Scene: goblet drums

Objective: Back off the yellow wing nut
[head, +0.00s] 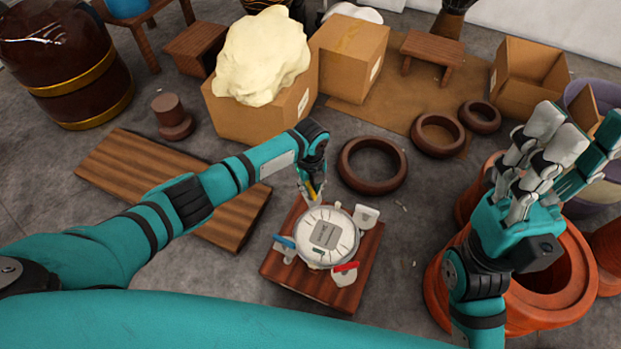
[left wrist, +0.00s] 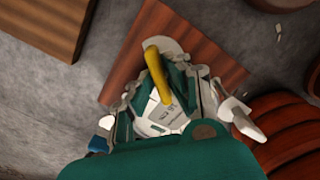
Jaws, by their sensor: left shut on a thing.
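A round white drum head (head: 325,236) with a grey label sits on a striped wooden board. Wing nuts stand around its rim: a blue one (head: 284,243) at the left, a red one (head: 346,267) at the front right, and the yellow wing nut (head: 311,188) at the back. My left gripper (head: 313,197) is at the back rim, shut on the yellow wing nut. My right gripper (head: 540,160) is raised at the right, fingers spread and empty.
The striped board (head: 353,292) lies on the grey floor. A dark ring (head: 372,165) lies behind it and a terracotta drum shell (head: 548,285) stands at the right. A wooden plank (head: 150,170) lies under my left arm. A cardboard box (head: 262,115) with a pale lump stands behind.

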